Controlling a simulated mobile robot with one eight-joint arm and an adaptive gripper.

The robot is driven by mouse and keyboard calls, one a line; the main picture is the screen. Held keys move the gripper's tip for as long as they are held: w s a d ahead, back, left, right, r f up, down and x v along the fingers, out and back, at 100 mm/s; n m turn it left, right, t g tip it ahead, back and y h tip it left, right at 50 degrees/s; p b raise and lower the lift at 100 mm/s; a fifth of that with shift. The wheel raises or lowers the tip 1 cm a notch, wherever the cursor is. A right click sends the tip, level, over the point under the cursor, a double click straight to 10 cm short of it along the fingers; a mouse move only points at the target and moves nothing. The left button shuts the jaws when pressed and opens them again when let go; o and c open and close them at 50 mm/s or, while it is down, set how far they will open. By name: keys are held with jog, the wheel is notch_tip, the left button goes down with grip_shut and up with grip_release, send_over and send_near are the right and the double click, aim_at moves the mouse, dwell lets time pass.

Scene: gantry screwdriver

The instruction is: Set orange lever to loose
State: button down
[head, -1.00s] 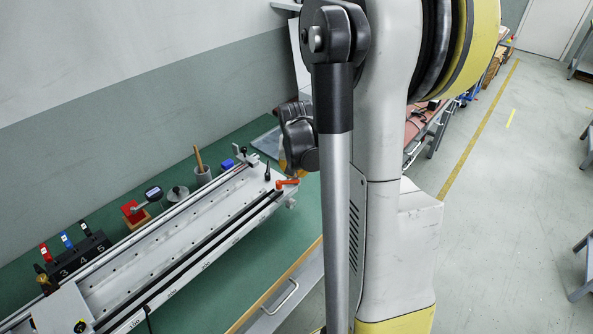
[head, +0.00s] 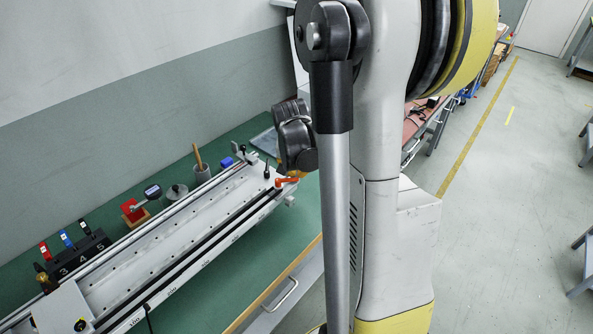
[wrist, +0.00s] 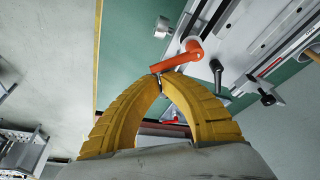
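The orange lever (head: 287,181) sits at the far right end of the long metal gantry rail (head: 185,230). In the wrist view the orange lever (wrist: 178,58) lies slantwise, its round hub at the upper right and its free end just beyond my fingertips. My gripper (wrist: 158,77) has two yellow ribbed fingers that arch together, with their tips meeting or nearly so. No lever part shows clearly between them, and I cannot tell whether they touch it. In the head view my gripper (head: 297,173) is mostly hidden behind its wrist and my arm, right by the lever.
A black lever (wrist: 216,70) stands close beside the orange one. A silver knob (wrist: 163,27) is at the rail's end. Green bench top (head: 285,240) is clear in front.

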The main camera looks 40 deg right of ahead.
jog(key=shift+s+a, duration=0.1)
jog(key=m, duration=0.1)
jog(key=s+m+g, duration=0.1)
jog(key=m, duration=0.1)
jog(key=shift+a+h, duration=0.3)
jog(key=shift+a, duration=0.1)
jog(key=shift+s+a+m+g+p, duration=0.1)
jog(key=shift+s+a+m+g, duration=0.25)
jog(key=shift+a+m, duration=0.65)
jog(key=shift+s+a+m+g+p, duration=0.15)
jog(key=shift+a+m+g, duration=0.4)
jog(key=shift+m, duration=0.85)
jog(key=shift+s+a+m+g+p, duration=0.1)
jog(key=shift+s+a+m+g, duration=0.25)
jog(key=shift+a+m, duration=0.7)
